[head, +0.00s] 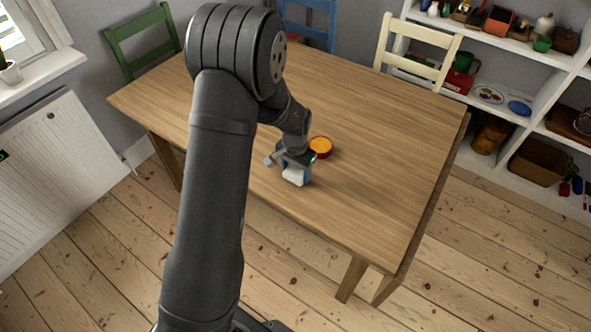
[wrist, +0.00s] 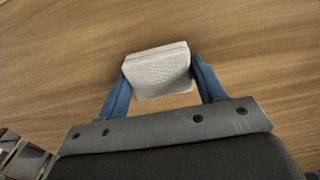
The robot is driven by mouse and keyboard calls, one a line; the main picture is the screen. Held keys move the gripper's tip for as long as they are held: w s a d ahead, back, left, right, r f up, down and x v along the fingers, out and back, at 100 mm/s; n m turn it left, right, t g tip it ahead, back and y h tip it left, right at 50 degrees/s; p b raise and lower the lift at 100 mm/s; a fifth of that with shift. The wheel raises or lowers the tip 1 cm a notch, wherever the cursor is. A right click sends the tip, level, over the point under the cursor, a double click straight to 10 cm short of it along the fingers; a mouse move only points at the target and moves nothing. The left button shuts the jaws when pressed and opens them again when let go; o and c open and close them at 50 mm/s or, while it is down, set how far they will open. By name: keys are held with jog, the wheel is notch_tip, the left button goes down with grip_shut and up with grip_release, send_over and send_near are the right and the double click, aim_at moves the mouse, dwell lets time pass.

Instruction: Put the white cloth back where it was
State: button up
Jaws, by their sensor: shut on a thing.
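The white cloth (wrist: 158,72) is a folded, block-like textured piece between the two blue fingers of my gripper (wrist: 160,80) in the wrist view. Both fingers touch its sides. In the head view, the cloth (head: 295,176) shows at the end of my gripper (head: 292,168), over the near part of the wooden table (head: 380,130). I cannot tell whether the cloth touches the tabletop or is held just above it.
A round orange dish with a red rim (head: 320,147) stands on the table close beside my gripper. The tabletop to the right is clear. Green (head: 143,42), blue (head: 310,22) and cream (head: 418,50) chairs stand around the table. Shelves (head: 520,80) with crockery stand at right.

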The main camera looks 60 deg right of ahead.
aim_at(296, 172)
jog(key=shift+f, duration=0.1)
jog(key=o, duration=1)
notch_tip(296, 172, up, 12)
jog(key=shift+r, duration=0.2)
jog(key=shift+f, duration=0.15)
